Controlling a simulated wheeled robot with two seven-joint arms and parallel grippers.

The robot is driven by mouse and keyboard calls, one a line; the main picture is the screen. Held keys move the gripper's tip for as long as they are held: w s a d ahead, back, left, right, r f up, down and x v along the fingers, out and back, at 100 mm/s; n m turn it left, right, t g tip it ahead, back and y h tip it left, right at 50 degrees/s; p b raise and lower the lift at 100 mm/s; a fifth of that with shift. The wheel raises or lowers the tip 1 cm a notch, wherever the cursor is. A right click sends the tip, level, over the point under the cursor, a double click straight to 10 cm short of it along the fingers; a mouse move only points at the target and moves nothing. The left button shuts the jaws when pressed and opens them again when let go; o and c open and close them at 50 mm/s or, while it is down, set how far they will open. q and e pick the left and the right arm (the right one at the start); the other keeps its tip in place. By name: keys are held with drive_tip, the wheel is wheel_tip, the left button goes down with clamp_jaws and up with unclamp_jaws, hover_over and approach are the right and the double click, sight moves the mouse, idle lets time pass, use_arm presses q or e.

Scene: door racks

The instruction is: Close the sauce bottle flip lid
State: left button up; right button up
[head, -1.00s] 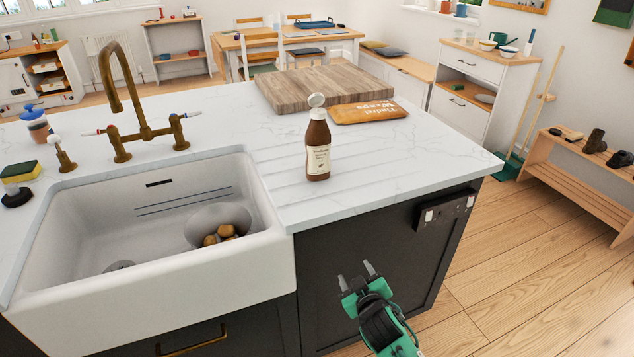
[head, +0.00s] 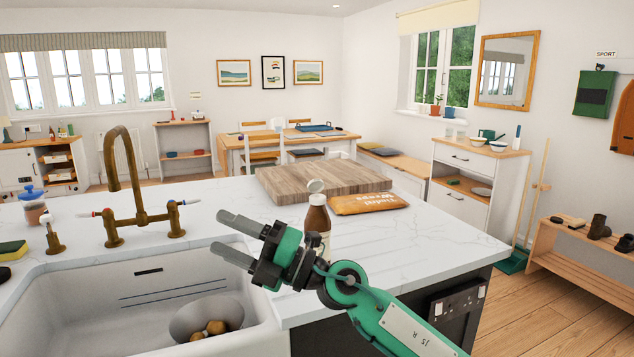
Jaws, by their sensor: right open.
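The brown sauce bottle (head: 318,217) stands upright on the white marbled worktop, right of the sink. Its white flip lid (head: 316,186) is open, tilted up above the neck. My right gripper (head: 230,238) is open and empty, its fingers pointing left over the sink's right edge. My green right arm passes in front of the bottle and hides its lower part. I cannot tell from this view how far the arm is from the bottle. My left gripper is not in view.
The worktop right of the bottle is clear.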

drive_tip(key=w+a+n+g+h, duration=0.2)
drive_tip(key=n+g+h, duration=0.1)
drive_tip(key=n+h, duration=0.2)
drive_tip(key=m+t+h, duration=0.3)
drive_tip(key=t+h, duration=0.4)
drive_tip(key=h, duration=0.8)
approach(317, 179)
drive_tip(key=p+x, duration=0.1)
drive_tip(key=x, duration=0.8)
drive_tip(key=shift+w+f, duration=0.2)
drive_tip(key=shift+w+a+f, duration=0.15)
drive_tip(key=shift+w+f, duration=0.15)
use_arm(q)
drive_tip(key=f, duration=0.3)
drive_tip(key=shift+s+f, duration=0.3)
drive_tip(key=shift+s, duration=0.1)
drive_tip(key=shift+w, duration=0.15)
use_arm(e)
drive_tip(key=c, duration=1)
